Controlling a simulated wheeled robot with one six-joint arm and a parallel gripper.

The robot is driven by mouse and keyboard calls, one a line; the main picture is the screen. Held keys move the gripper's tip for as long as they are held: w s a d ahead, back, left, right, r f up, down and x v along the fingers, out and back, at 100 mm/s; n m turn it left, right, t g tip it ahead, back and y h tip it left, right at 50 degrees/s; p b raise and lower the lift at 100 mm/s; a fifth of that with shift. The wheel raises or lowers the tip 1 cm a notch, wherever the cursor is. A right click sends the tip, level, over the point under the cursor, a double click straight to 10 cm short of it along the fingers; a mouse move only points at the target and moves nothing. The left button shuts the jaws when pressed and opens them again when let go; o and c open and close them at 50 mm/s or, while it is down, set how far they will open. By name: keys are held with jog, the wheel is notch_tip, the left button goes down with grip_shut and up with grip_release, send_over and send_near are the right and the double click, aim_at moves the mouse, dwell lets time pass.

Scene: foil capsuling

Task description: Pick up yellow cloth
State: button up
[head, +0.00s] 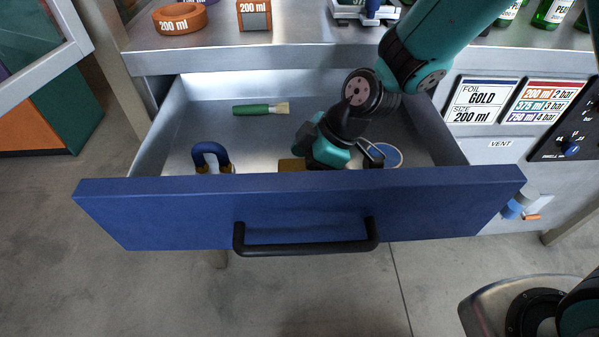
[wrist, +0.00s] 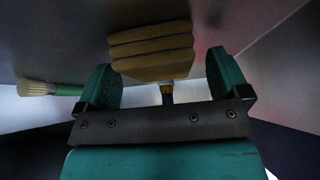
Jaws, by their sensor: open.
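The yellow cloth (wrist: 150,52) is folded in layers and lies in the open drawer. In the head view only a small strip of the cloth (head: 291,164) shows; the drawer front and my gripper hide the rest. My gripper (head: 330,147) is down inside the drawer, just right of the cloth strip. In the wrist view my gripper (wrist: 164,78) is open, with one teal finger toward each side of the cloth. The cloth sits ahead of the gap, and I cannot tell if the fingers touch it.
The blue drawer front (head: 300,210) and metal side walls surround my gripper.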

aim_at(303, 168)
jog(key=shift+a+f, duration=0.1)
jog(key=shift+c, duration=0.2)
jog(key=c, duration=1)
jog(key=shift+o, duration=0.2)
notch_tip(303, 168, up, 20)
jog(key=p, duration=0.3)
